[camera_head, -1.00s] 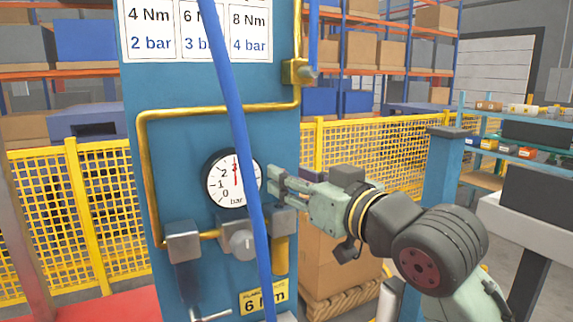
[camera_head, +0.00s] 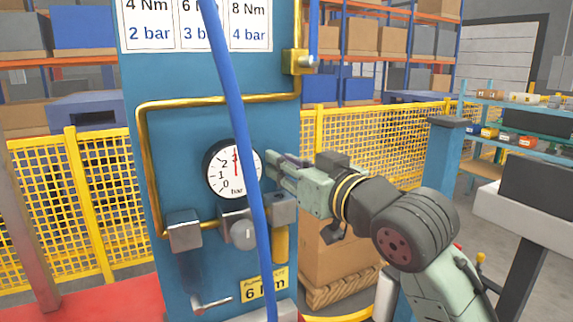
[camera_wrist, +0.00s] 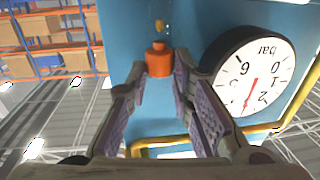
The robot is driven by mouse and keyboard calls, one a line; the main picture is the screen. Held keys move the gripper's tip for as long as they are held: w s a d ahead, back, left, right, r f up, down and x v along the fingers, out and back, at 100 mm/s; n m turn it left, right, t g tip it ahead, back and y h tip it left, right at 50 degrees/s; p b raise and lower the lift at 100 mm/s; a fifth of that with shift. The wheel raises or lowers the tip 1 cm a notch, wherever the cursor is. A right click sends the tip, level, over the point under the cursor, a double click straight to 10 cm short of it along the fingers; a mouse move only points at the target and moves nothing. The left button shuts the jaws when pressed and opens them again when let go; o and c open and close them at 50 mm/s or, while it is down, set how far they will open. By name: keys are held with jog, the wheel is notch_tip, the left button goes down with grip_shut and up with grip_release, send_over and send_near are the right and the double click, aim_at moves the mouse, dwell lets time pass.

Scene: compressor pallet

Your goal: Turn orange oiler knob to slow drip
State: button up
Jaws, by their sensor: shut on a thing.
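The orange oiler knob (camera_wrist: 158,60) shows at the top of the wrist view, against the blue panel, with a small yellowish clear part above it. My gripper (camera_wrist: 161,68) has one fingertip on each side of the knob and is shut on it. In the head view my gripper (camera_head: 269,164) reaches in from the right, beside the gauge and the blue hose. I cannot make out the knob there. The knob's turn setting and any drip cannot be read.
A round white gauge (camera_head: 228,170) sits left of my gripper; it also shows in the wrist view (camera_wrist: 250,78). A blue hose (camera_head: 241,120) hangs in front of the panel. Brass pipe (camera_head: 215,103) and a grey regulator (camera_head: 243,234) are close by. Yellow mesh fence (camera_head: 370,140) stands behind.

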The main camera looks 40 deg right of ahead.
grip_shut()
jog(key=n+y, duration=0.1)
jog(key=y, duration=0.1)
jog(key=n+y, duration=0.2)
jog(key=y, duration=0.1)
jog(key=shift+d, duration=0.35)
jog(key=shift+w+d+n+g+y, duration=0.15)
jog(key=shift+n+g+y, duration=0.45)
jog(key=shift+n+y, duration=0.65)
jog(key=shift+d+n+g+y, duration=0.2)
jog(key=shift+n+g+y, duration=0.55)
jog(key=shift+y, duration=0.9)
jog(key=o, duration=0.7)
grip_release()
jog(key=shift+o, duration=0.2)
